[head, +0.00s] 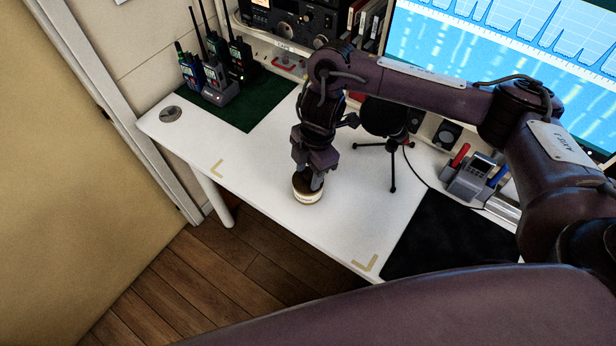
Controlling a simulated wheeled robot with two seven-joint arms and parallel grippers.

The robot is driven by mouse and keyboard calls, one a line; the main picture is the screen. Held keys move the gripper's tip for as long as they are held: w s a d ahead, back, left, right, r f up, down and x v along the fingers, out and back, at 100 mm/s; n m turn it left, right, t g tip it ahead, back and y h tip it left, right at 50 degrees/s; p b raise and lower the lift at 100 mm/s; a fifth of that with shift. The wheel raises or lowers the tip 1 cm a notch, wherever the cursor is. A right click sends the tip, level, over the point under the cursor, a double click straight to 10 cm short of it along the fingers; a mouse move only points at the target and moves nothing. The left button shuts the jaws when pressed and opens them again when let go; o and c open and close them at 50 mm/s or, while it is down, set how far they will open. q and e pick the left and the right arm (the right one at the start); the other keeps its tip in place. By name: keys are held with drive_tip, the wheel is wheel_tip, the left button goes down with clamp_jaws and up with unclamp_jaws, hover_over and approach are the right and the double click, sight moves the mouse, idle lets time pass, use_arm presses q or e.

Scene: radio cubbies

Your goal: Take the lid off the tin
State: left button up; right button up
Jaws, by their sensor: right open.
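A small round tin (307,196) with a pale side and a darker top stands upright on the white desk (258,198), near its front edge. My right gripper (314,181) points down directly over the tin, its fingers at the tin's top. The jaws are open; whether they touch the lid I cannot tell. The gripper hides part of the lid, and the seam between lid and tin is too small to make out. My left gripper is not in view.
Handheld radios (215,72) stand on a green mat (250,108) at back left. A black tripod (393,170) stands behind the gripper. A pen holder (466,180) and a black mat (450,236) lie right. Tan corner marks (366,264) flank clear desk around the tin.

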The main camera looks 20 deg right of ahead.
clamp_jaws()
drive_tip(key=shift+r, duration=0.1)
